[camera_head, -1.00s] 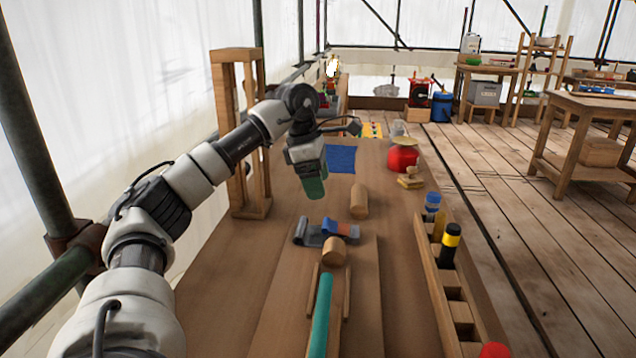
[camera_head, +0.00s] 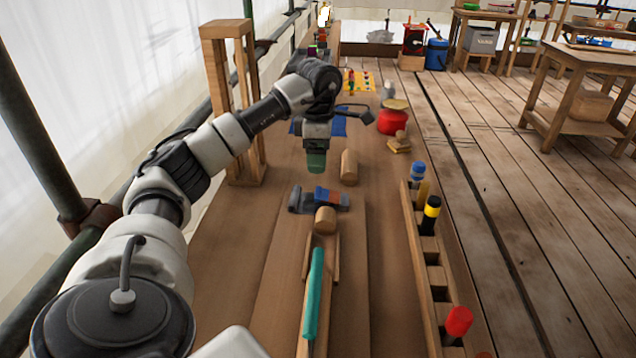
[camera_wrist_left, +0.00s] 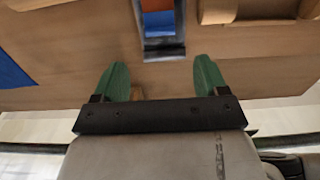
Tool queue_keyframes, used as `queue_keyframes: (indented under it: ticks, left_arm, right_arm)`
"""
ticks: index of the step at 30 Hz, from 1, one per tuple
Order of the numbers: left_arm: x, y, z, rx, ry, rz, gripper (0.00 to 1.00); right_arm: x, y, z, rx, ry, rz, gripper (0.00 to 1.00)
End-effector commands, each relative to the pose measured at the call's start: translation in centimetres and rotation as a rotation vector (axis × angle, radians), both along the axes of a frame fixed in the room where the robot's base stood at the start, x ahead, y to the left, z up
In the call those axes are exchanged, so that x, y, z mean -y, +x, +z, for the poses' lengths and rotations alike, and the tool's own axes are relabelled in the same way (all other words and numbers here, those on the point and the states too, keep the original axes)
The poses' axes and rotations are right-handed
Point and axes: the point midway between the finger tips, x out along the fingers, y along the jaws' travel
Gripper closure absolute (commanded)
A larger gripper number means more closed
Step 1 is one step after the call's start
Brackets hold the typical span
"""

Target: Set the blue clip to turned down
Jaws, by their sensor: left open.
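A grey metal fixture (camera_head: 298,200) lies across the workbench, with a blue clip (camera_head: 332,201) and an orange-red piece beside it. The left wrist view shows the blue clip (camera_wrist_left: 159,23) on the grey piece, just ahead of the fingertips. Its exact tilt is too small to tell. My left gripper (camera_head: 316,163) hangs above the bench, beyond the fixture in the head view, pointing down. In the left wrist view its two green fingers (camera_wrist_left: 160,75) are spread with nothing between them; they are apart from the clip. My right gripper is not in view.
Wooden cylinders stand out on the bench, one near the gripper (camera_head: 349,168) and one before the fixture (camera_head: 325,221). A teal bar (camera_head: 314,290) lies in front. A wooden rack (camera_head: 440,285) lines the right; a wooden frame (camera_head: 218,110) stands left. A blue mat (camera_head: 340,122) lies behind.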

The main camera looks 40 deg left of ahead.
Motion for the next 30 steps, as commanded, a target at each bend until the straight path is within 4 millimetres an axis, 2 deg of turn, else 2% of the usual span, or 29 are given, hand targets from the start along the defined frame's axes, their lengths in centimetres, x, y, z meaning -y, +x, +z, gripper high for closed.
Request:
queue_keyframes:
  ticks: [9,15,20,28,30]
  left_arm:
    - [0.0,-0.1,-6.0,-0.004,0.0,0.001,0.27]
    - [0.0,-0.1,-8.8,-0.002,-0.001,0.001,0.27]
    - [0.0,-0.1,-9.8,-0.001,-0.001,0.001,0.27]
    - [0.0,0.0,-9.9,0.001,-0.001,0.001,0.27]
    - [0.0,0.0,-9.9,0.001,-0.001,0.001,0.36]
  right_arm:
    - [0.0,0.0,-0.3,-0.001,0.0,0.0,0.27]
    - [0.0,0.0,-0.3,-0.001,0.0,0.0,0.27]
    - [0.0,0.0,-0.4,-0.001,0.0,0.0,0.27]
    - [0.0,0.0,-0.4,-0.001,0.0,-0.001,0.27]
    - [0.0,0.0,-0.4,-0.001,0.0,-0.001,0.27]
